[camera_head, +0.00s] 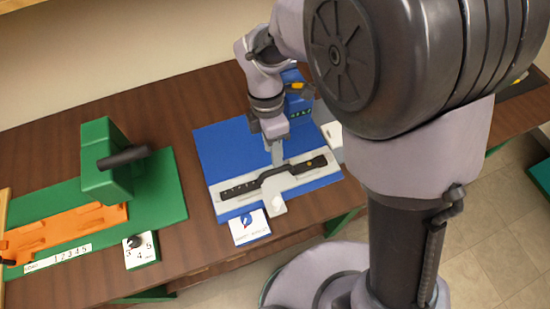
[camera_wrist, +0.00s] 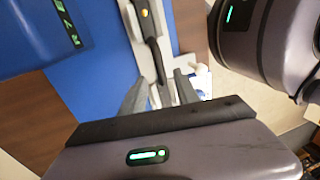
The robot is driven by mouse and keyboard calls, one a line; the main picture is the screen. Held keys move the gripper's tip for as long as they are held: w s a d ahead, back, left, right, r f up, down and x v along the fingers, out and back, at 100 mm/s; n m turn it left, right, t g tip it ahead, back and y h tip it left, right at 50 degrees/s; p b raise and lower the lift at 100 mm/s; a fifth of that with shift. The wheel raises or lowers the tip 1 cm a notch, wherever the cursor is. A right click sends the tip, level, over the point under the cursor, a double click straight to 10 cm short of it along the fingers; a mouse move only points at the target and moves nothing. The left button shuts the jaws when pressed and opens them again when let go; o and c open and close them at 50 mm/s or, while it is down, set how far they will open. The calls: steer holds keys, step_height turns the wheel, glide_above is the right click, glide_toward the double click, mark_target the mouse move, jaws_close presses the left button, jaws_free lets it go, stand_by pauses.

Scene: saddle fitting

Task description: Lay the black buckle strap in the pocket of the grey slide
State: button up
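The black buckle strap (camera_head: 241,189) lies along the grey slide (camera_head: 222,208) on the blue base plate, in the head view. Its thicker buckle end is at the right. I cannot tell whether it is seated in the pocket. My gripper (camera_head: 277,163) points down at the strap's middle. In the wrist view my gripper (camera_wrist: 165,82) has its two fingers apart, with the strap (camera_wrist: 152,50) running between them and a visible gap on both sides. The fingers hide little of the strap there. The slide (camera_wrist: 128,18) also shows beyond the fingers.
A blue block with green lights (camera_head: 298,104) stands close behind my gripper. At left, a green press (camera_head: 107,170) stands by an orange part (camera_head: 70,230). Brown table (camera_head: 180,105) is bare behind.

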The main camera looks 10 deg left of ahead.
steer(key=d+r+m+t+y, duration=0.2)
steer(key=d+r+m, duration=0.5)
steer(key=r+m, duration=0.45)
steer(key=s+d+r+m+t+y, duration=0.1)
steer(key=s+d+r+m+t, duration=0.4)
steer(key=d+m, duration=0.5)
steer(key=s+r+m+p, duration=0.1)
steer(key=s+r+m, duration=0.1)
steer(key=m, duration=0.5)
steer(key=shift+s+r+t, duration=0.3)
steer(key=shift+s+r, duration=0.1)
steer(key=shift+s, duration=0.35)
steer(key=shift+f, duration=0.1)
steer(key=shift+f+b, duration=2.7)
steer(key=shift+b, duration=0.2)
